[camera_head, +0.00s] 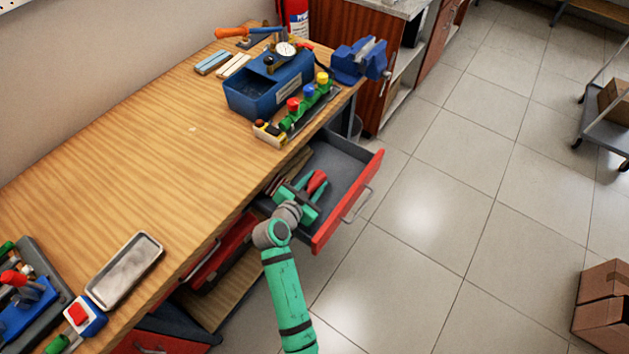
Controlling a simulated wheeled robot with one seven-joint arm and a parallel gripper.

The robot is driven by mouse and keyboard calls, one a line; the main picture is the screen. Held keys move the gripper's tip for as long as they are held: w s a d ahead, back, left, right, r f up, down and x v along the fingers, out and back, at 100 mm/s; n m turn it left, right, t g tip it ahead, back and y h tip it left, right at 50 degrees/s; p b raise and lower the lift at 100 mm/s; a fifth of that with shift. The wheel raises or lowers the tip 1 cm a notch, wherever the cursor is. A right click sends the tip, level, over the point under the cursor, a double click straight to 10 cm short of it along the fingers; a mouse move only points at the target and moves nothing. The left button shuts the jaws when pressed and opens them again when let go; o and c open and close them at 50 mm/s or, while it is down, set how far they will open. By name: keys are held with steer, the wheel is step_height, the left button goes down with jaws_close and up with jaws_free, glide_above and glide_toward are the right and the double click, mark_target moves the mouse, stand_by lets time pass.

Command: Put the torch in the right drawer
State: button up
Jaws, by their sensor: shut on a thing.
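My gripper (312,187), at the end of my green arm, is inside the outline of the open right drawer, over its near left part. It is shut on a small red thing (317,180), which I take to be the torch; the fingers and wrist hide part of it. The right drawer (345,158) is pulled out from under the workbench, with a grey inside and a red front with a metal handle. I cannot tell whether the torch touches the drawer floor.
A blue toolbox (255,97), a blue vise (360,60) and a valve row (297,110) stand on the workbench (150,150). A metal tray (125,270) lies at the near left. Another red drawer (222,252) is left of my arm.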

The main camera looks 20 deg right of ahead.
steer(key=o, duration=1.2)
steer(key=shift+r, duration=0.1)
steer(key=shift+s+a+r, duration=0.1)
steer(key=shift+r, duration=0.55)
steer(key=v, duration=1.1)
steer(key=shift+s+a, duration=0.25)
steer(key=shift+a, duration=0.05)
steer(key=shift+r, duration=0.1)
